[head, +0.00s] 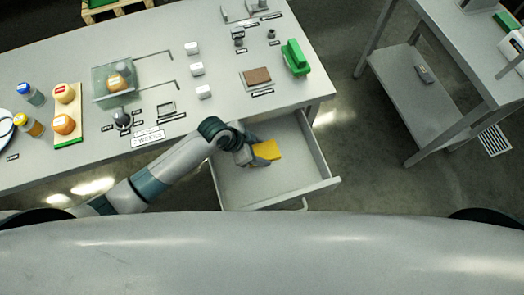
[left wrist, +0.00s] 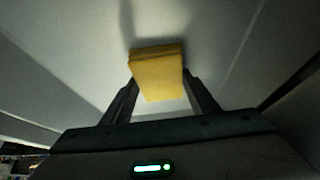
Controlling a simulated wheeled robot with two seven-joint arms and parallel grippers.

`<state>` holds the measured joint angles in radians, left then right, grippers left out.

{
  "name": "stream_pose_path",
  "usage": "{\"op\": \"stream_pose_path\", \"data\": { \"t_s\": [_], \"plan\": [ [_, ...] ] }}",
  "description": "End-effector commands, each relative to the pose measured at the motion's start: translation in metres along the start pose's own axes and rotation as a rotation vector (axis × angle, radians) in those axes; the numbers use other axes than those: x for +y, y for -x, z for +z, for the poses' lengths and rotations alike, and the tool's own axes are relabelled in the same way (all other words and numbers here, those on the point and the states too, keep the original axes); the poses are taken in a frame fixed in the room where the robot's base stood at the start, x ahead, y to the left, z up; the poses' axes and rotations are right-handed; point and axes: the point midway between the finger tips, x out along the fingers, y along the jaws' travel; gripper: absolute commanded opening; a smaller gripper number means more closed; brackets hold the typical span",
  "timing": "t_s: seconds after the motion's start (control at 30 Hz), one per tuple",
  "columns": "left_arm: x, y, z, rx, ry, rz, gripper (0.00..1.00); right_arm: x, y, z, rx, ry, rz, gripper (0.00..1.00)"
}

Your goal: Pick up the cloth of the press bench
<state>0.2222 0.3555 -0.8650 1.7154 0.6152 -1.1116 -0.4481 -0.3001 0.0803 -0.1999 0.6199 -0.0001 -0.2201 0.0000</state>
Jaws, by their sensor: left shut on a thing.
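A folded yellow cloth (head: 267,150) is in the head view, over the open drawer (head: 328,182) of the press bench (head: 200,22). My left gripper (head: 250,154) is shut on the cloth. In the left wrist view the cloth (left wrist: 157,75) sits between the two fingers of my left gripper (left wrist: 160,92), with the pale drawer surface behind it. I cannot tell whether the cloth still touches the drawer floor. My right gripper is not in view.
The bench top holds several white blocks (head: 196,69), a clear box (head: 118,82), a green object (head: 295,58), a brown pad (head: 257,76) and jars on the left. A second grey table (head: 445,55) with a lower shelf stands at right. Floor between them is clear.

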Motion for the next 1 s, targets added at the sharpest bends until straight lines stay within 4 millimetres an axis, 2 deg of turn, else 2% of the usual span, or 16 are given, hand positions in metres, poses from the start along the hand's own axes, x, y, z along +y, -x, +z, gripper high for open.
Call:
{"op": "stream_pose_path", "data": {
  "t_s": [0.27, 0.47, 0.8, 1.0],
  "plan": [
    [-0.001, 0.007, -0.005, 0.001, -0.001, -0.001, 0.32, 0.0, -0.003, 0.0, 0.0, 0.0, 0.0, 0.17],
    [-0.001, 0.029, -0.017, 0.003, -0.003, -0.002, 0.32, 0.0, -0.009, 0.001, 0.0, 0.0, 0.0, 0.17],
    [-0.001, 0.076, -0.045, 0.003, -0.002, -0.001, 0.32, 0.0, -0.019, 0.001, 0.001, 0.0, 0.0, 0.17],
    [-0.001, 0.088, -0.051, 0.0, -0.001, -0.001, 0.32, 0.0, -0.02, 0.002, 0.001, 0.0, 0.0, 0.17]
  ]
}}
